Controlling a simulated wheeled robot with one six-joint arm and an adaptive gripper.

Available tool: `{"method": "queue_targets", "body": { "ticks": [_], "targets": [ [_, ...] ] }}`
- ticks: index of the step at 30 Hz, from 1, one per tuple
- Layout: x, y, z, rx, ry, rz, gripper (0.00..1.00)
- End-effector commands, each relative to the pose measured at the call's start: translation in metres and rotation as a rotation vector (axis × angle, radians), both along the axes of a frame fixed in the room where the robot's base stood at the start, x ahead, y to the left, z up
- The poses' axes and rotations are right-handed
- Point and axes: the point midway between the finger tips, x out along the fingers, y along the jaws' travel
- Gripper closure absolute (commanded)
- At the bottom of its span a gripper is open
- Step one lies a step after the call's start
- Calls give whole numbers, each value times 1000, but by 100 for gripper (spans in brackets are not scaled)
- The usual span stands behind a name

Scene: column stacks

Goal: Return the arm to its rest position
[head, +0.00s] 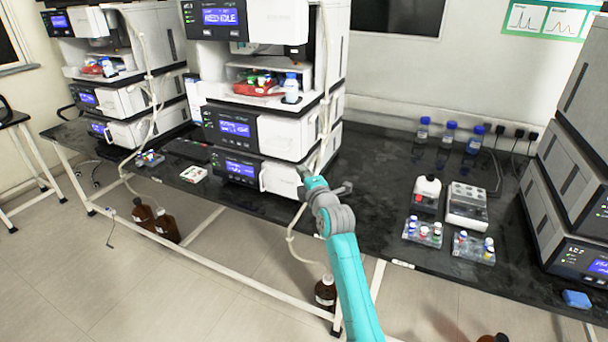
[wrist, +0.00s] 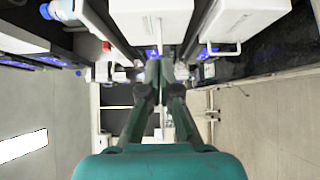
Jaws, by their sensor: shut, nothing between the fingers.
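My arm (head: 350,275) is teal and grey and reaches up from the bottom of the head view over the front edge of the dark bench. My gripper (head: 303,182) is at its far end, in front of the middle instrument stack (head: 272,135). In the wrist view my gripper (wrist: 160,70) has its two dark fingers drawn together at the tips, with nothing between them. White instrument drawers show just beyond the fingertips in that view. I cannot tell the exact gap between the gripper and the stack.
The dark bench (head: 375,160) has clear room right of the middle stack. Vial racks (head: 422,232), a white block (head: 467,205) and blue-capped bottles (head: 448,133) stand further right. Another stack (head: 575,190) is at the right edge. Brown bottles (head: 325,292) stand on the floor below.

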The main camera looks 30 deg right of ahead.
Motion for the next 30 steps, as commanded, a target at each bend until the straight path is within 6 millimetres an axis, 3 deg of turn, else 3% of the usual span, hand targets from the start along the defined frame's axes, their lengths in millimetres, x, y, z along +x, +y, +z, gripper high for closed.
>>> {"method": "queue_targets", "body": {
  "ticks": [9,14,17,24,30],
  "targets": [
    [-10,2,-1,2,0,0,100],
    [-25,11,-26,50,6,2,100],
    [-48,24,-57,119,9,2,100],
    [-124,61,-131,323,12,0,100],
    [-193,89,-177,489,17,-3,100]
  ]
}}
